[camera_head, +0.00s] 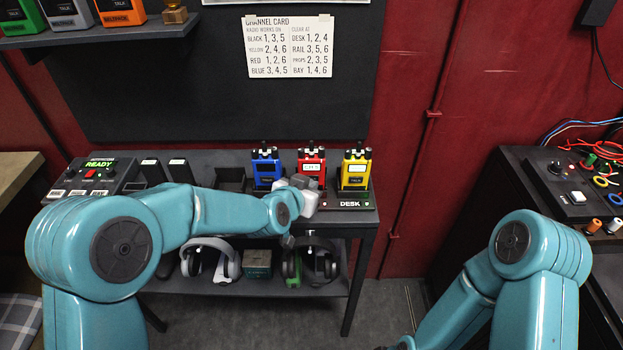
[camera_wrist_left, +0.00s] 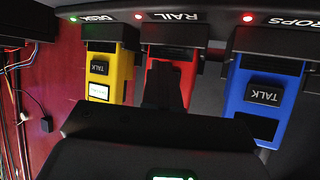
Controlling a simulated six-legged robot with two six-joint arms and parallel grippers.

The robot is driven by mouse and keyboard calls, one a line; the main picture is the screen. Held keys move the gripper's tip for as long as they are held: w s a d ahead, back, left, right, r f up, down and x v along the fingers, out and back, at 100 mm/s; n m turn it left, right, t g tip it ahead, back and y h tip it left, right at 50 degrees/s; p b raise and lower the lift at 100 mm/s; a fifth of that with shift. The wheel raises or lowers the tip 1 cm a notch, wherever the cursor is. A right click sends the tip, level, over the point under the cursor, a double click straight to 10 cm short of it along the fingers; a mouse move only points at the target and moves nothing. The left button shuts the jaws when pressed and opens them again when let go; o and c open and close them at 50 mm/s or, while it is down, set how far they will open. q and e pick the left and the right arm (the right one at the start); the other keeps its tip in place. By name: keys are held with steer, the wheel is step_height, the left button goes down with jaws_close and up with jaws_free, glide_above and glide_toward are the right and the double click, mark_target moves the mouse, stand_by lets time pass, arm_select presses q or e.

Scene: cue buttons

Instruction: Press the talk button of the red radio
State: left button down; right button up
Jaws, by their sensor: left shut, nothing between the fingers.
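The red radio (camera_head: 312,162) stands upright on the low table between the blue radio (camera_head: 266,166) and the yellow radio (camera_head: 355,167). It also shows in the left wrist view (camera_wrist_left: 184,76), upside down, in the slot marked RAIL. Its talk button is hidden there behind my dark fingers. My left gripper (camera_head: 312,186) is shut and empty, right in front of the red radio's lower part. It also shows in the left wrist view (camera_wrist_left: 165,92). I cannot tell whether the fingertips touch the radio. My right gripper is not in view; only my right arm shows.
The DESK light (camera_wrist_left: 73,19) is green; the RAIL light (camera_wrist_left: 137,17) and PROPS light (camera_wrist_left: 247,18) are red. A channel card (camera_head: 290,46) hangs on the dark board. A control box reading READY (camera_head: 98,174) sits at left. Headphones (camera_head: 210,259) lie on the lower shelf.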

arm_select(q)
steer(key=shift+s, duration=0.75)
steer(key=s+b, duration=0.1)
steer(key=s, duration=0.4)
stand_by(0.8)
